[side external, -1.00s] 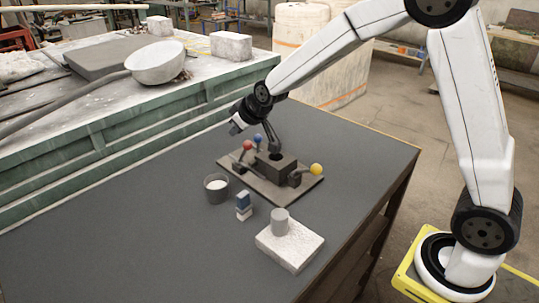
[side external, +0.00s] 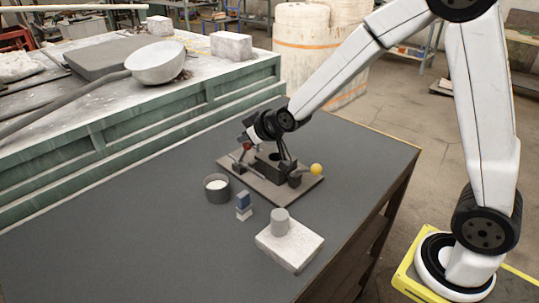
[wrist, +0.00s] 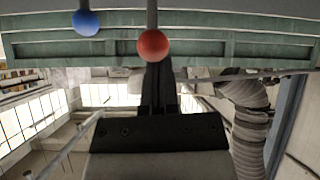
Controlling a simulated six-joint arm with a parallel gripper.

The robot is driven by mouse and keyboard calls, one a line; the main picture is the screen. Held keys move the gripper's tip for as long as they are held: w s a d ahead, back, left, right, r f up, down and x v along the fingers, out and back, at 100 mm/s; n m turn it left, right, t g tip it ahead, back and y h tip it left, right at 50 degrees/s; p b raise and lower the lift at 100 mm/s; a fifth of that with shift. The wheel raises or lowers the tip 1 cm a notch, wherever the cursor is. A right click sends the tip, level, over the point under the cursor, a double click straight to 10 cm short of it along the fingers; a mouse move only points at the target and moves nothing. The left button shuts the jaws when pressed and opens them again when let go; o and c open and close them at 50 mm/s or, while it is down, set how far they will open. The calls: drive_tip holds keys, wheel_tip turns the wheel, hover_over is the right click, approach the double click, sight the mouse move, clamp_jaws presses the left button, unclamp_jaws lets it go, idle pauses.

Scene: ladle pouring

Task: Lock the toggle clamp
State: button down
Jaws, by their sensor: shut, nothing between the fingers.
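A dark fixture plate (side external: 297,197) on the table carries a dark block (side external: 267,166) and levers with ball knobs. The yellow knob (side external: 317,170) sticks out low at the right end. The red knob (side external: 247,147) stands at the left, partly covered by my wrist. It also shows in the wrist view (wrist: 153,45), beyond my fingertips, with the blue knob (wrist: 86,22) to its left. The blue knob is hidden in the side view. My gripper (side external: 287,159) is shut and empty, pointing down just above the block; its dark fingers show in the wrist view (wrist: 157,70). Contact cannot be told.
A dark cup (side external: 217,188) with white contents and a small blue-and-white block (side external: 243,206) stand in front of the plate. A pale slab (side external: 303,245) with a grey cylinder (side external: 280,221) lies nearer. The table's left front is clear. A green bench (side external: 140,128) stands behind.

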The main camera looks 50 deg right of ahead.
drive_tip(key=shift+s+f, duration=0.2)
drive_tip(key=shift+s, duration=0.1)
idle(0.4)
drive_tip(key=w+r+v, duration=0.1)
drive_tip(key=v, duration=0.8)
drive_tip(key=shift+a+r, duration=0.4)
drive_tip(key=shift+r, duration=0.1)
idle(0.4)
idle(0.3)
drive_tip(key=s+f+g, duration=0.2)
drive_tip(key=s+f, duration=0.2)
drive_tip(key=s, duration=0.1)
drive_tip(key=s+d+f+m+g, duration=0.1)
drive_tip(key=s+f+g, duration=0.2)
drive_tip(key=s+f, duration=0.1)
drive_tip(key=s+d+f+m+g, duration=0.1)
drive_tip(key=s+f+g, duration=0.2)
drive_tip(key=s, duration=0.3)
drive_tip(key=shift+s+d+f, duration=0.1)
drive_tip(key=shift+s+f, duration=0.05)
drive_tip(key=shift+f, duration=0.25)
drive_tip(key=shift+s+d+f, duration=0.1)
drive_tip(key=shift+s+f, duration=0.05)
drive_tip(key=shift+f, duration=0.25)
